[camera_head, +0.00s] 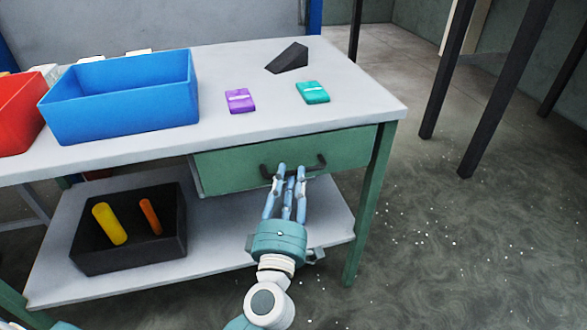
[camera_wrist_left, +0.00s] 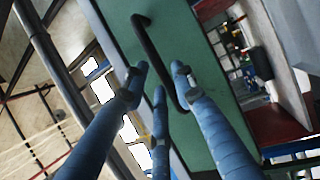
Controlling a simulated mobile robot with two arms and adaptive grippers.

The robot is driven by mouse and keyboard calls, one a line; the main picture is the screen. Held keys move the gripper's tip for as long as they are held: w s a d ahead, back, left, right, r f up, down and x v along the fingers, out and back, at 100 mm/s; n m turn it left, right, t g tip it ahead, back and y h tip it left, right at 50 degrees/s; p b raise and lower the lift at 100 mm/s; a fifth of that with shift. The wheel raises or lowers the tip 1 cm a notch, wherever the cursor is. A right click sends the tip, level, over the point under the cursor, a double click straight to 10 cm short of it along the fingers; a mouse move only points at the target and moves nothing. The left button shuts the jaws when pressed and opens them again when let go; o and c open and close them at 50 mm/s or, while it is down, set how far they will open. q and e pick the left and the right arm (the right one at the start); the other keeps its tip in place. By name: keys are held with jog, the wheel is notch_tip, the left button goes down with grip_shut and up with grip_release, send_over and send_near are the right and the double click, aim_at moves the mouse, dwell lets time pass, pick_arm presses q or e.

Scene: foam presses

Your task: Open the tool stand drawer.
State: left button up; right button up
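The tool stand drawer (camera_head: 228,172) is the green drawer under the right part of the grey worktop. Its dark bar handle (camera_head: 311,168) is on the front; the handle also shows in the left wrist view (camera_wrist_left: 151,45). A narrow pale edge shows at the drawer's left end; I cannot tell whether it is slightly open. My left gripper (camera_head: 290,172) is at the handle, with its blue fingers reaching up over the bar. In the left wrist view the handle runs between the spread fingertips (camera_wrist_left: 158,80), which look apart. My right gripper is out of view.
On the worktop (camera_head: 350,110) are a blue bin (camera_head: 125,100), a red bin (camera_head: 15,120), a purple item (camera_head: 240,101), a teal item (camera_head: 312,92) and a dark wedge (camera_head: 288,58). A black box (camera_head: 130,258) stands on the lower shelf. The floor to the right is clear.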

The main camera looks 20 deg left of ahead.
pick_arm(q)
jog(key=shift+x, duration=1.35)
grip_shut()
jog(key=shift+s, duration=0.15)
